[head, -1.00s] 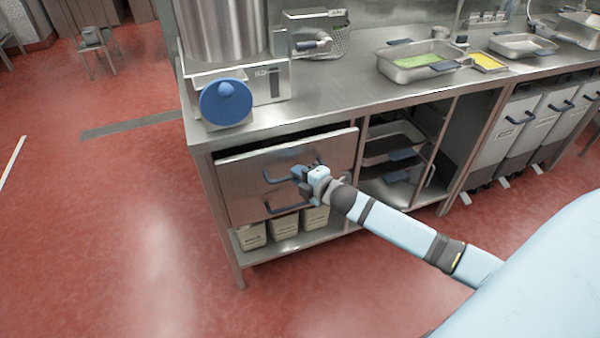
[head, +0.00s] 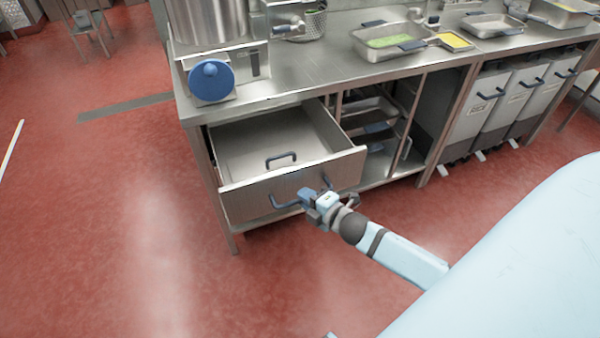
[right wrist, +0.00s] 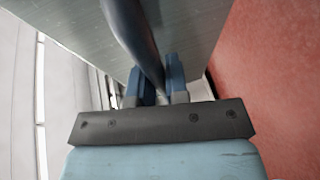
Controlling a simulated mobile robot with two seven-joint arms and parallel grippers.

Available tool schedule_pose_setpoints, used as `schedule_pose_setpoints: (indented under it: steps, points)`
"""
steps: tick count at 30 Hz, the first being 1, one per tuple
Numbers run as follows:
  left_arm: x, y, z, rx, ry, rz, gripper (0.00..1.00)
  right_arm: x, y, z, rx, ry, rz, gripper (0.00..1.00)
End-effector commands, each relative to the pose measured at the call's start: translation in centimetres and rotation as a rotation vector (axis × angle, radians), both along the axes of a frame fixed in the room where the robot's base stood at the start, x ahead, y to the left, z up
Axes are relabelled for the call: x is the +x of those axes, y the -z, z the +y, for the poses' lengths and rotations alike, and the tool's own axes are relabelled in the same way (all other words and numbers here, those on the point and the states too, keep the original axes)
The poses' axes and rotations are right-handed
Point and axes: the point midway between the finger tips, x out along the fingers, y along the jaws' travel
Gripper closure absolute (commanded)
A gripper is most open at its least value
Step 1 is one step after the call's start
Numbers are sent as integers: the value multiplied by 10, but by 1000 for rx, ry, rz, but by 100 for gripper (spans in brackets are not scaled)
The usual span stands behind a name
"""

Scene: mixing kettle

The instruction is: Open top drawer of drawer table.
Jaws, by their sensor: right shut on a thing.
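The top drawer (head: 240,200) of the steel drawer table is pulled well out, its front standing clear of the table and its inside open to view. Its dark blue bar handle (head: 284,204) is on the front. My right gripper (head: 308,197) is shut on this handle. In the right wrist view the blue fingers (right wrist: 157,88) sit either side of the handle bar (right wrist: 132,30). A small dark handle shape (head: 282,159) shows inside the drawer. My left gripper is not in view.
The worktop (head: 310,78) holds a blue-fronted machine (head: 211,82), a large steel pot (head: 208,20) and food trays (head: 390,42). Open shelves (head: 375,120) and grey bins (head: 480,105) are to the right. The red floor before the drawer is clear.

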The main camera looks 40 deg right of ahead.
Motion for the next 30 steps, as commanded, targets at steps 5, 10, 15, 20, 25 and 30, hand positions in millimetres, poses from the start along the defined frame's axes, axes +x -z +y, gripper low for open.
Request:
schedule_pose_setpoints:
  steps: [5, 10, 15, 20, 25, 30]
  points:
    - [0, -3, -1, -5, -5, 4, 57, -17, 0, 4, 1, 1, 1, 100]
    - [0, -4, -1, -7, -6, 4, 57, -22, 0, 5, 0, 1, 0, 100]
    - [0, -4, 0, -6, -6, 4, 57, -22, 0, 5, 0, 1, 0, 100]
    - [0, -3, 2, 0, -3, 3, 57, -22, 0, 5, 0, 1, 0, 100]
    - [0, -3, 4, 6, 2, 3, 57, -22, 0, 5, 0, 1, 0, 61]
    - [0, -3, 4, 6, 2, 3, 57, -22, 0, 5, 0, 0, 0, 61]
